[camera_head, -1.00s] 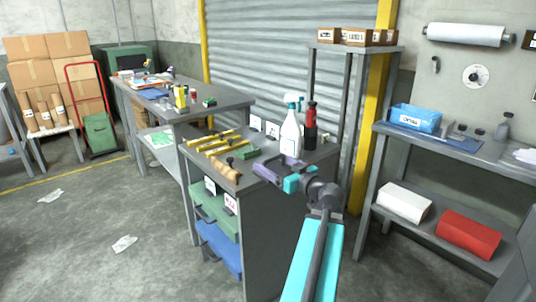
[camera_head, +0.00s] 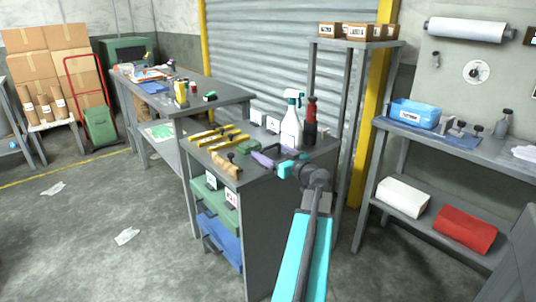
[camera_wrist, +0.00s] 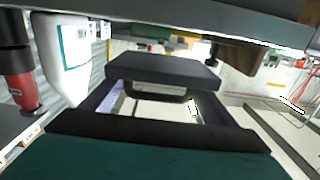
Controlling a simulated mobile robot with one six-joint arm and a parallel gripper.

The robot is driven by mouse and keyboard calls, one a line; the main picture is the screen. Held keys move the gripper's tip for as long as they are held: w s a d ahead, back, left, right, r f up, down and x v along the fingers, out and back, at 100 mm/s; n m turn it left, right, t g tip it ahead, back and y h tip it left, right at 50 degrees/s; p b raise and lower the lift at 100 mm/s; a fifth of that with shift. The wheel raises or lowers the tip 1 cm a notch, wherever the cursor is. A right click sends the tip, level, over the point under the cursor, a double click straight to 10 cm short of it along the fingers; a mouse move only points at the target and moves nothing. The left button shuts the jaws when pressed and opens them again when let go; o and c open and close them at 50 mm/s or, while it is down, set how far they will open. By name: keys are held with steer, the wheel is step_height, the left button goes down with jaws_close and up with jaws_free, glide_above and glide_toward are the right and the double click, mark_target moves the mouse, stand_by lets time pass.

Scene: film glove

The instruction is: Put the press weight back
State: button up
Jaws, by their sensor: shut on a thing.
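My gripper (camera_head: 284,169), with teal fingers, is at the right front part of the grey bench top (camera_head: 243,183). It is shut on a dark thing with a lilac-grey part, taken to be the press weight (camera_head: 263,159), which reaches left past the fingers. In the wrist view, dark pieces of the gripper and its load (camera_wrist: 160,70) fill the middle, with a lilac patch (camera_wrist: 112,100) between them. I cannot tell whether the weight touches the bench top; its underside is hidden.
A white spray bottle (camera_head: 291,128) and a red-and-black bottle (camera_head: 310,125) stand close behind my gripper. Yellow bars (camera_head: 215,136), a green block (camera_head: 247,146) and a wooden piece (camera_head: 225,166) lie to the left. A shelf (camera_head: 440,137) with a blue box (camera_head: 413,113) stands right.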

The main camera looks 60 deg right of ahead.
mark_target(268, 153)
steer(key=shift+w+d+f, duration=0.2)
steer(key=shift+w+d, duration=1.75)
steer(key=shift+d, duration=0.3)
steer(key=shift+f, duration=0.15)
steer(key=shift+f, duration=1.6)
steer(key=shift+f, duration=0.1)
steer(key=o, duration=1.7)
steer(key=shift+o, duration=0.2)
steer(key=shift+p, duration=0.3)
steer(key=b+v, duration=0.1)
steer(key=v, duration=1.1)
steer(key=shift+s, duration=0.15)
